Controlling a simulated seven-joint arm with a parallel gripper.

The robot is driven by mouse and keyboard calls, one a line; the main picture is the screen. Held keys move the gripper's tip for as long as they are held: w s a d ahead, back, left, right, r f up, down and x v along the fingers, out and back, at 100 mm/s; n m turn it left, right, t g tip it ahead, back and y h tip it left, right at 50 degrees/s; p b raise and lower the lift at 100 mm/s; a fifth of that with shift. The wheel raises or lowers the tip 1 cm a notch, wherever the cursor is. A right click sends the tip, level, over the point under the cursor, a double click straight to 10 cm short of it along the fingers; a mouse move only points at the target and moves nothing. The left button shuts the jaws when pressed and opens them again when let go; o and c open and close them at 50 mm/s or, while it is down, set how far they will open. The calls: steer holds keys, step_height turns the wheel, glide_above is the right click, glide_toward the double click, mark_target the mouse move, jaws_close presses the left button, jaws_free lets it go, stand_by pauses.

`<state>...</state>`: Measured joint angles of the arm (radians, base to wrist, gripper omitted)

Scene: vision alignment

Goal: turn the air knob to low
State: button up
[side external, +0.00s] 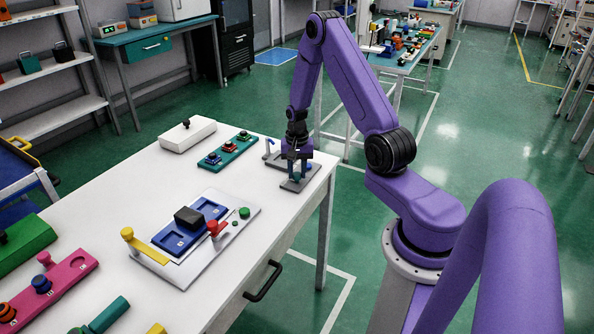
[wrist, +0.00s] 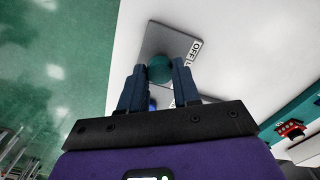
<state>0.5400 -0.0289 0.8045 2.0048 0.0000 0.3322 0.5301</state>
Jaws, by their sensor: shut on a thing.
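A teal round knob (wrist: 159,68) sits on a grey plate (wrist: 168,38) in the wrist view. A white label (wrist: 195,49) beside it reads OFF, with part of another label below it cut off from sight. My gripper (wrist: 158,66) is shut on the teal knob, one finger on each side. In the side external view my gripper (side external: 296,174) points down over the grey plate (side external: 297,186) at the table's far right corner, and the knob is mostly hidden by the fingers. I cannot read a pointer direction on the knob.
A blue knob (side external: 308,167) and a small upright post (side external: 268,146) stand close to my gripper. A teal panel with several small knobs (side external: 228,149) and a white box (side external: 187,134) lie to the left. A board with blue trays (side external: 207,207) lies nearer on the white table.

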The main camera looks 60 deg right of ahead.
mark_target(296, 174)
stand_by(0.3)
steer(key=o, duration=1.1)
steer(key=shift+c, duration=0.2)
steer(key=shift+r, duration=0.1)
step_height(296, 174, up, 17)
steer(key=shift+r, duration=0.15)
steer(key=shift+a, duration=0.15)
